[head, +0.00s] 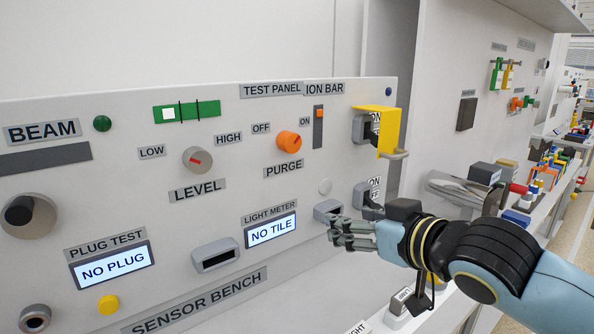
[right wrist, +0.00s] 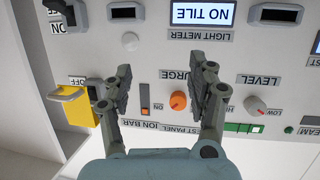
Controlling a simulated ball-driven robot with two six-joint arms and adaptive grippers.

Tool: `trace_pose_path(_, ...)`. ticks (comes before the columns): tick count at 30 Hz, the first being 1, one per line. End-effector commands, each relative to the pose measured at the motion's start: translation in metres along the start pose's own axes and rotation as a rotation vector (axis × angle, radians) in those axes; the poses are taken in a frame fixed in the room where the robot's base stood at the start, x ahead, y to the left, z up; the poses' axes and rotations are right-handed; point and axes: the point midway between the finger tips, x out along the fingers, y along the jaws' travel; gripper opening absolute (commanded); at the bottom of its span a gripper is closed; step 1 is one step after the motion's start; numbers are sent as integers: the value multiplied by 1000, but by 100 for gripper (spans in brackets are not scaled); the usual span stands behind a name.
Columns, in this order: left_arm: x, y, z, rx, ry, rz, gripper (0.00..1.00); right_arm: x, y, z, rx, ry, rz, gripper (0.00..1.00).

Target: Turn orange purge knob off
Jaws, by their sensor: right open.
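The orange purge knob (head: 289,142) sits on the white test panel (head: 340,100), above the PURGE label (head: 284,169). The OFF label (head: 261,128) is at its upper left and an ON label (head: 305,121) at its upper right. Its small mark seems to point right, toward ON. In the right wrist view the knob (right wrist: 178,101) shows upside down between the two fingers, apart from both. My right gripper (head: 350,234) is open and empty, in front of the panel, below and right of the knob. It also shows in the right wrist view (right wrist: 167,75). My left gripper is out of view.
A level knob (head: 197,159) is left of the purge knob, and an ion bar slider (head: 318,127) is right of it. A yellow guard (head: 390,130) juts out at the panel's right edge. The light meter display (head: 271,229) reads NO TILE. A cluttered bench (head: 540,215) stands right.

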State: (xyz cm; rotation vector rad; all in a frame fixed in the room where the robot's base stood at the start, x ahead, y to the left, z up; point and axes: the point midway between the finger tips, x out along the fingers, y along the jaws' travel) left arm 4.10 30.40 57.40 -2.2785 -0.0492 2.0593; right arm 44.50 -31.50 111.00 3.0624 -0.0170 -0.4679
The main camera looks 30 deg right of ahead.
Motion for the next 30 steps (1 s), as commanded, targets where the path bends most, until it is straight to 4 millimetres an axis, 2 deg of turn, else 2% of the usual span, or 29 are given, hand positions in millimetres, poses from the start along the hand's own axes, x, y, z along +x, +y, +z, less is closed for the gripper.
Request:
trace_pose_path(1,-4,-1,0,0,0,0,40,-1,-2,-33,-1,90,-34,58)
trace_pose_path(3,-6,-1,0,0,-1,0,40,-4,-8,-68,8,194,-82,58)
trace_pose_path(7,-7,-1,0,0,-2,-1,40,-10,-16,-99,20,292,-140,58)
trace_pose_path(11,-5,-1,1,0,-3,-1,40,-4,-18,-106,26,311,-148,58)
trace_pose_path(14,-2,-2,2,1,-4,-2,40,7,-19,-109,28,311,-146,58)
trace_pose_path(24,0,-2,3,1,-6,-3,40,68,-30,-130,28,309,-149,58)
trace_pose_path(30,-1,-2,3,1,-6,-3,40,88,-32,-135,24,306,-148,58)
